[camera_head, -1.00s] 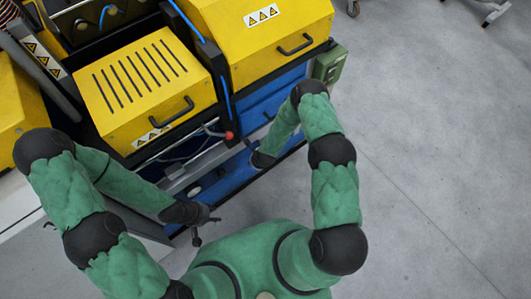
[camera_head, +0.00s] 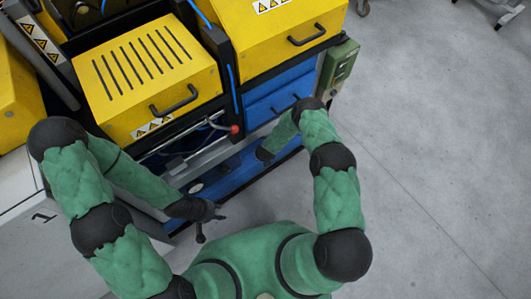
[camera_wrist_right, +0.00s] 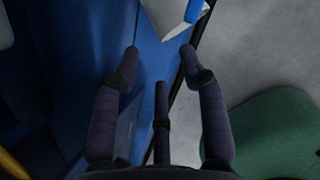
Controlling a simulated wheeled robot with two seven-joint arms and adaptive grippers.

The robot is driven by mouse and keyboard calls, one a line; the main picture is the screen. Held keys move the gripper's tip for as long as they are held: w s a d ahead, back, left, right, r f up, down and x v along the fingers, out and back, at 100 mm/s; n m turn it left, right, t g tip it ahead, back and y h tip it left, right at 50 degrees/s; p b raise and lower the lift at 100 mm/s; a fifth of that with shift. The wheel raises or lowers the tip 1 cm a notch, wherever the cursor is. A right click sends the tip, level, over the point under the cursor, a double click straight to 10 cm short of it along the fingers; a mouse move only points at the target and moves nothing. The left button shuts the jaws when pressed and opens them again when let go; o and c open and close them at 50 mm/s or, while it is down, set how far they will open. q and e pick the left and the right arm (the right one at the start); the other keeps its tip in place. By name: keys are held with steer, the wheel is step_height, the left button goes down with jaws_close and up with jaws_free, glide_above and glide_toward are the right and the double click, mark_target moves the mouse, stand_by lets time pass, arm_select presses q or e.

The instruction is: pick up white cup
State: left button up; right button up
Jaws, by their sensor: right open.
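I cannot make out a white cup for certain in either view. My left gripper (camera_head: 211,221) is in front of the machine's lower blue part in the head view, its dark fingers spread apart and empty. My right gripper (camera_wrist_right: 160,68) shows in the right wrist view with three dark fingers apart and nothing between them. It points along a blue surface (camera_wrist_right: 145,35). A pale, angular piece (camera_wrist_right: 172,15) lies beyond the fingertips at the top of that view; I cannot tell what it is. In the head view the right hand is mostly hidden by its forearm, close to the blue front.
A machine with yellow covers (camera_head: 145,75) and blue drawers (camera_head: 280,95) stands ahead. A lever with a red knob (camera_head: 235,129) sticks out at its front. A green control box (camera_head: 341,62) is on its right side.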

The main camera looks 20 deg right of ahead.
steer(key=b+x, duration=0.4)
steer(key=x, duration=0.3)
steer(key=shift+f, duration=0.15)
steer(key=shift+w+f+b, duration=0.25)
steer(key=shift+f+b, duration=0.05)
steer(key=shift+f, duration=0.15)
jaws_close()
